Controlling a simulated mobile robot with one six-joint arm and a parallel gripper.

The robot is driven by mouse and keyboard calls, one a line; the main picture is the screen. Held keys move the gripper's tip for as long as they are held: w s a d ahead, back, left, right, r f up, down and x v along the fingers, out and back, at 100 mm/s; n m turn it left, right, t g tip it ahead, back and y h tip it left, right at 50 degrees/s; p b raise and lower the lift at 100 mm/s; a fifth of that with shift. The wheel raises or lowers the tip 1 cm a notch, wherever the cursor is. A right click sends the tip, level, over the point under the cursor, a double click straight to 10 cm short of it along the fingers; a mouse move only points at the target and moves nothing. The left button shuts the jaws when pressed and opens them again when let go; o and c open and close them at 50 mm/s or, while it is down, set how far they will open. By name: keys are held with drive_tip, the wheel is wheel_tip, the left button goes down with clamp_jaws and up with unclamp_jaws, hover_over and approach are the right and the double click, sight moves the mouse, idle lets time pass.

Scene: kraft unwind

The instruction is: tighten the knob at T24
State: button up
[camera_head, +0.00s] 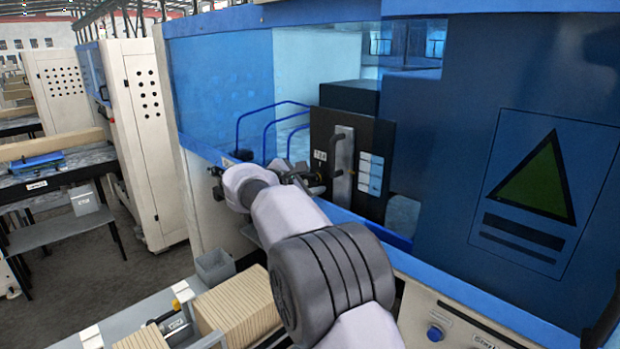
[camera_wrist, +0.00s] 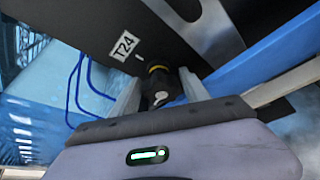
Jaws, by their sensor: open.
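The label T24 (camera_wrist: 123,46) is a small white plate on a dark panel, with a short white mark below it. The same label shows small in the head view (camera_head: 320,155). Below and to its right is a dark knob (camera_wrist: 160,88) with a yellowish band at its panel end and a white mark on its face. My gripper (camera_wrist: 160,73) is open, with one pale finger on each side of the knob. I cannot tell whether either finger touches it. In the head view my gripper (camera_head: 308,180) is at the dark panel, and the knob is hard to make out there.
A metal handle (camera_head: 342,165) stands on the dark box (camera_head: 352,130) just right of my gripper. Blue bent rails (camera_head: 268,128) are to the left. A blue machine frame edge (camera_head: 375,232) runs below. Wood boards (camera_head: 238,303) lie at the lower left.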

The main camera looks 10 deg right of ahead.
drive_tip(key=shift+s, duration=0.1)
drive_tip(key=shift+s+a+r, duration=0.1)
drive_tip(key=shift+c, duration=1.3)
drive_tip(key=c, duration=0.8)
drive_tip(key=b, duration=0.3)
drive_tip(key=shift+f+m+b, duration=0.3)
drive_tip(key=shift+f+m, duration=0.1)
drive_tip(key=shift+c, duration=0.2)
drive_tip(key=shift+r+t+b, duration=0.1)
drive_tip(key=shift+t+b, duration=0.2)
drive_tip(key=shift+r, duration=0.25)
drive_tip(key=o, duration=1.1)
